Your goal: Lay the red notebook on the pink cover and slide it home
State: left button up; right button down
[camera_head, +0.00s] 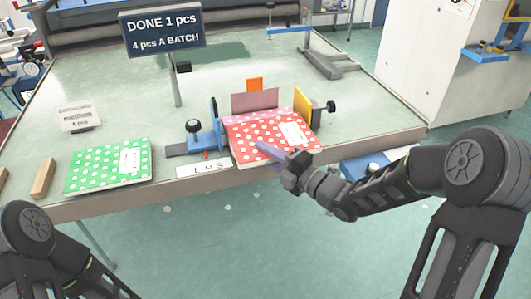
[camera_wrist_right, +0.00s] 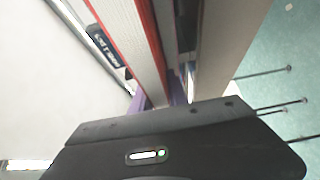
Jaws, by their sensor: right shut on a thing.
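The red notebook (camera_head: 262,143) with white dots and a white label lies nearly flat at the table's front edge, in front of the upright stops. A strip of the pink cover (camera_head: 240,119) shows at its far edge; the rest is hidden beneath it. My right gripper (camera_head: 268,152) is shut on the notebook's near right part, with its purple fingers at the edge. In the right wrist view, the notebook's red edges and pale pages (camera_wrist_right: 134,45) run up from between the purple fingers. I cannot tell whether notebook and cover touch. My left gripper is out of view; only its arm shows.
A mauve plate (camera_head: 254,101) stands behind the notebook, with a blue stop (camera_head: 214,113) on the left and a yellow stop (camera_head: 302,105) on the right. A green dotted notebook (camera_head: 108,166) lies left. A sign (camera_head: 163,33) stands behind. The table's middle is clear.

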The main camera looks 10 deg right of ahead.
jog(key=c, duration=1.2)
grip_release()
jog(key=shift+f, duration=0.15)
jog(key=shift+f+b, duration=0.1)
jog(key=shift+b, duration=0.7)
jog(key=shift+s+d+b, duration=0.15)
jog(key=shift+s+b, duration=0.35)
jog(key=shift+s, duration=1.3)
jog(key=shift+s+d+b, duration=0.1)
jog(key=shift+s+b, duration=0.4)
jog(key=shift+s, duration=1.55)
jog(key=s+b, duration=0.2)
jog(key=b, duration=0.2)
jog(key=shift+s, duration=0.15)
